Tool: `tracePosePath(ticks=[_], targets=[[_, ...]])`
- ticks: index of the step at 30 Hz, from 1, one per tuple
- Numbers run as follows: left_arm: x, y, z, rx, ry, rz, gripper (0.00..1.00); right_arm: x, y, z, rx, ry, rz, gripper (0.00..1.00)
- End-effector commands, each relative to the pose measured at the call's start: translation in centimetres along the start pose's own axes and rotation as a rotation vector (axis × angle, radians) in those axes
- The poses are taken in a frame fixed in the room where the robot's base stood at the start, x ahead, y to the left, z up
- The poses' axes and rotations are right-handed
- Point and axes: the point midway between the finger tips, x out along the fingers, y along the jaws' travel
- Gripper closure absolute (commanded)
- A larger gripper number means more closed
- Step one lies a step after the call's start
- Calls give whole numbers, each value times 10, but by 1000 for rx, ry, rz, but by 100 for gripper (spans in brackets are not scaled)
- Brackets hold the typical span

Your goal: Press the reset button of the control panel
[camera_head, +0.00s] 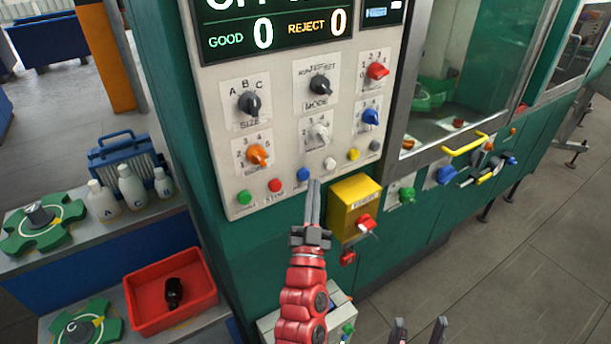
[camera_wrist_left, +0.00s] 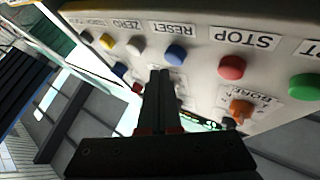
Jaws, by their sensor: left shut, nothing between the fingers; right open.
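The control panel (camera_head: 290,130) is a pale board on the green machine. Its reset button is blue (camera_head: 303,174), between a red stop button (camera_head: 274,185) and a white button (camera_head: 329,164). In the left wrist view, the blue button (camera_wrist_left: 176,54) sits by the upside-down RESET label (camera_wrist_left: 172,29). My left gripper (camera_head: 314,182) is shut and empty, its tips just beside the blue button. The closed fingers in the left wrist view (camera_wrist_left: 161,72) end close to it; I cannot tell whether they touch. My right gripper (camera_head: 418,332) is open and empty at the bottom edge.
A yellow box with a red switch (camera_head: 352,196) juts out right of my left gripper. Knobs such as the orange one (camera_head: 257,155) stand out above the buttons. A red tray (camera_head: 150,318) and white bottles (camera_head: 132,186) stand on the left. Floor is free at right.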

Motion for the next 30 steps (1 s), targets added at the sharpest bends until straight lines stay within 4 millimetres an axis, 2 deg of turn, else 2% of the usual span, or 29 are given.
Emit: tracePosePath(ticks=[30], targets=[[8, -6, 6, 0, 0, 0, 100, -7, 0, 1, 0, 0, 0, 32]])
